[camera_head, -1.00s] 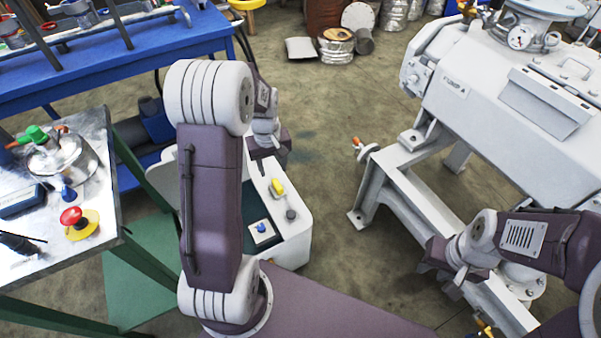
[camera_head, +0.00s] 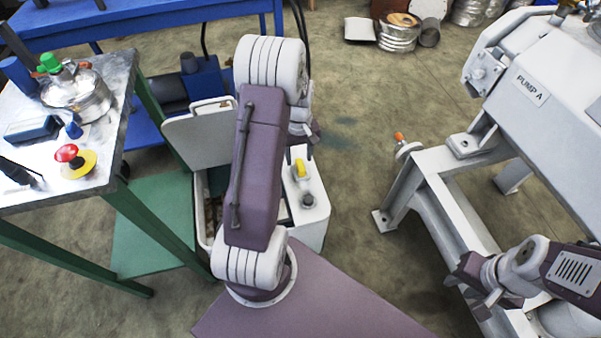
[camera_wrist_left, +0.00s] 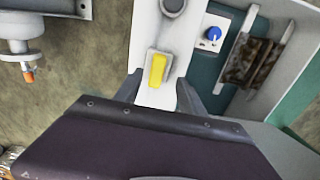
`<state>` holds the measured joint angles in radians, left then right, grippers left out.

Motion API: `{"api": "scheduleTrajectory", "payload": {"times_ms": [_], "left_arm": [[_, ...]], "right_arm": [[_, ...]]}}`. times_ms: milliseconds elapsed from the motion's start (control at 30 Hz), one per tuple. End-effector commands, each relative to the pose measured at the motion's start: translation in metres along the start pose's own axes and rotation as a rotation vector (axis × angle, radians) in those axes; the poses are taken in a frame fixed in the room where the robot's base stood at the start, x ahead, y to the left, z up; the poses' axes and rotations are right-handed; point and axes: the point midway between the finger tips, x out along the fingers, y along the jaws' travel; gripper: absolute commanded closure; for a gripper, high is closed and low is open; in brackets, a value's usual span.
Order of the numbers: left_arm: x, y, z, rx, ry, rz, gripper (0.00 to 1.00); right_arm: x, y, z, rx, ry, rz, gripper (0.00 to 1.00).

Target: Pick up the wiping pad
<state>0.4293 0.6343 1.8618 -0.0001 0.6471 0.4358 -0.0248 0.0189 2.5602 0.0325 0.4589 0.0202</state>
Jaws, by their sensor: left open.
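I cannot tell for sure which item is the wiping pad. In the left wrist view, a brown, stained ribbed piece (camera_wrist_left: 250,62) lies in the teal recess of a white box. Beside it in the recess is a small white block with a blue knob (camera_wrist_left: 214,34). My left gripper (camera_head: 302,152) is open and empty above the box's right part (camera_head: 311,220), over a yellow switch (camera_head: 300,169). In the left wrist view its fingers (camera_wrist_left: 159,78) straddle the switch's place in the picture. My arm hides much of the recess in the head view. My right gripper (camera_head: 468,292) looks open and empty.
The box's white lid (camera_head: 197,138) stands raised at its left. A metal table (camera_head: 108,150) with a red button (camera_head: 66,153) is further left. Pump A (camera_head: 560,85) and its white frame (camera_head: 440,215) stand at the right. Bare floor (camera_head: 355,190) lies between.

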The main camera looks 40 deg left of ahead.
Motion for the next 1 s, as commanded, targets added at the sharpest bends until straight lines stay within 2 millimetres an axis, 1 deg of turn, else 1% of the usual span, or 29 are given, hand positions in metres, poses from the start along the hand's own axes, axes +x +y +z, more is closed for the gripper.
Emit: {"api": "scheduleTrajectory", "payload": {"times_ms": [100,167,300,400,467,633,667,700,767,800,1000], "left_arm": [[0.004,0.001,0.000,0.000,0.001,0.001,0.53],[0.010,0.001,-0.001,0.000,0.001,0.000,0.53],[0.038,0.004,-0.002,0.000,0.000,0.000,0.53],[0.053,0.005,-0.003,0.000,0.000,0.000,0.53],[0.056,0.005,-0.003,0.000,0.001,0.000,0.53],[0.052,0.005,-0.003,0.000,0.001,0.001,0.53],[0.052,0.005,-0.003,0.000,0.001,0.001,0.61],[0.052,0.005,-0.003,0.000,0.001,0.001,0.72],[0.052,0.005,-0.003,0.000,0.001,0.001,0.89],[0.052,0.005,-0.003,0.000,0.001,0.001,1.00],[0.052,0.005,-0.003,0.000,0.001,0.001,1.00]], "right_arm": [[0.003,0.000,0.000,0.000,0.000,0.000,0.68],[0.008,0.000,0.001,0.000,0.000,0.000,0.68],[0.031,0.001,0.003,0.000,0.000,0.000,0.68],[0.041,0.001,0.004,0.000,0.000,0.000,0.68],[0.041,0.001,0.004,0.000,0.000,0.000,0.68],[0.038,0.001,0.004,0.000,0.000,0.000,0.68],[0.038,0.001,0.004,0.000,0.000,0.000,0.68],[0.038,0.001,0.004,0.000,0.000,0.000,0.68],[0.038,0.001,0.004,0.000,0.000,0.000,0.68],[0.038,0.001,0.004,0.000,0.000,0.000,0.68],[0.038,0.001,0.004,0.000,0.000,0.000,0.68]]}}
